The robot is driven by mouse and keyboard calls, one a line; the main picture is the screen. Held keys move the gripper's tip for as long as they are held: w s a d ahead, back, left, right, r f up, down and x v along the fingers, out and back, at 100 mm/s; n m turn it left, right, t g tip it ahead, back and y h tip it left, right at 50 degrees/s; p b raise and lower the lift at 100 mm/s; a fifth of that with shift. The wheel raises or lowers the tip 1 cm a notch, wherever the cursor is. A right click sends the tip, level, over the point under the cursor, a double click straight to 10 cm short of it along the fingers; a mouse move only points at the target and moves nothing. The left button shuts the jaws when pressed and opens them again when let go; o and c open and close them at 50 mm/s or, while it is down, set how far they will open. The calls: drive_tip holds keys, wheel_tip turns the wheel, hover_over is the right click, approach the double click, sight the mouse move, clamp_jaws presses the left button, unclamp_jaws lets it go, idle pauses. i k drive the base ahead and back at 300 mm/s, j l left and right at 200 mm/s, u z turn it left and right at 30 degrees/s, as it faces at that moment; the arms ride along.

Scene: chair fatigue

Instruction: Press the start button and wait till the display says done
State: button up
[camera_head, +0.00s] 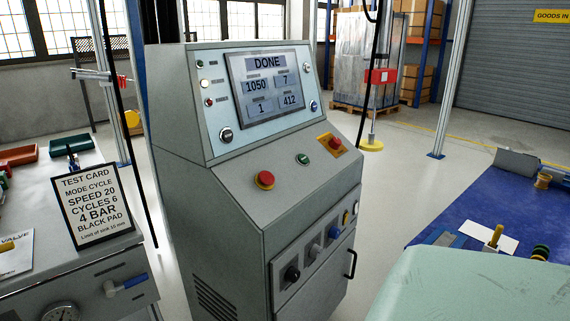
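The display (272,86) on the grey control cabinet (215,240) reads DONE in its top field. Below it show the values 1050, 7, 1 and 412. On the sloping panel under the display sit a large red button (264,180), a small green button (302,159) and a red button on an orange-yellow plate (331,145). No start label is readable; the green button may be the start button. Nothing touches these buttons. My gripper is not in view.
A test card (92,205) stands on the left bench, reading speed 20, cycles 6, 4 bar, black pad. A blue-topped table (455,212) with small parts is at the right. Knobs (312,252) sit on the cabinet's lower front. Grey floor lies open behind.

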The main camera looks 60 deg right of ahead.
sight(304, 159)
drive_tip(key=z, duration=1.7)
